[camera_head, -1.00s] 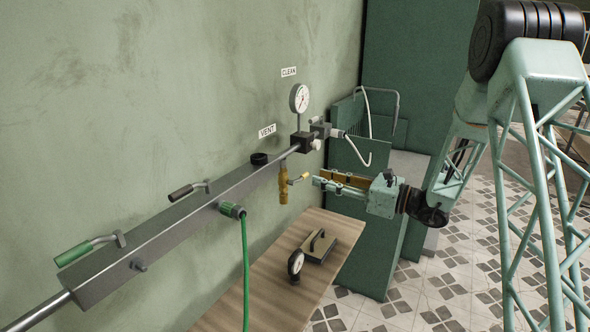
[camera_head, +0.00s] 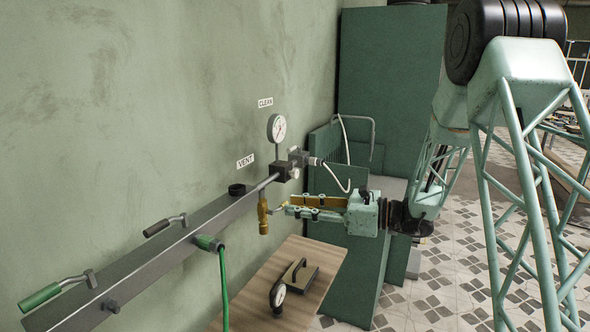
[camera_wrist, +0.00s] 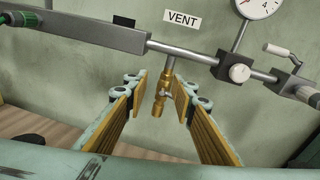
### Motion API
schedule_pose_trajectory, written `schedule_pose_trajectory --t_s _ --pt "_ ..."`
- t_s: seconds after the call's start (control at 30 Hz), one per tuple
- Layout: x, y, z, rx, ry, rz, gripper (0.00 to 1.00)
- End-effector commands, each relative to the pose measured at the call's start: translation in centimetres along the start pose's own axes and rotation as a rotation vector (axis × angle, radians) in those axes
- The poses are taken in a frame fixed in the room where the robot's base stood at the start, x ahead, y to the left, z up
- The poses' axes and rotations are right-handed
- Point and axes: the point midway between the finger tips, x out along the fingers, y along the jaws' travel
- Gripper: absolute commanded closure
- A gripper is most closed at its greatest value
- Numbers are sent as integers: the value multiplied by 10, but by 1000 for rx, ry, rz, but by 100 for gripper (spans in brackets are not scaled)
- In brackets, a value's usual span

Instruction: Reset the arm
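My arm's gripper (camera_head: 290,207) is in the middle of the head view, pointing left toward a brass valve (camera_head: 263,216) under the pipe. Its two fingers have wood-coloured pads and stand apart. In the wrist view the gripper (camera_wrist: 158,90) is open, with a wide gap between its fingertips. The brass valve (camera_wrist: 160,92) appears in that gap, hanging from the pipe beyond or between the tips; I cannot tell its exact depth. In the head view the fingertips are close to the valve's small side lever; contact cannot be made out. Nothing is held.
A wall-mounted bar (camera_head: 150,255) with levers and a green hose (camera_head: 224,290) runs left of the gripper. A round gauge (camera_head: 277,128) stands above. A wooden table (camera_head: 255,290) carries a small gauge and a handled block. Green panels stand behind the gripper.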

Motion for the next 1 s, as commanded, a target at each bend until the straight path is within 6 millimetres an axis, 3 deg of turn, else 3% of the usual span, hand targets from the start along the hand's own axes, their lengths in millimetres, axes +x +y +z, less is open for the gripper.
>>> schedule_pose_trajectory --t_s 0.4,1.0 --pt "-7 80 48 -160 101 161 76" --pt "-41 191 88 -407 254 378 76"
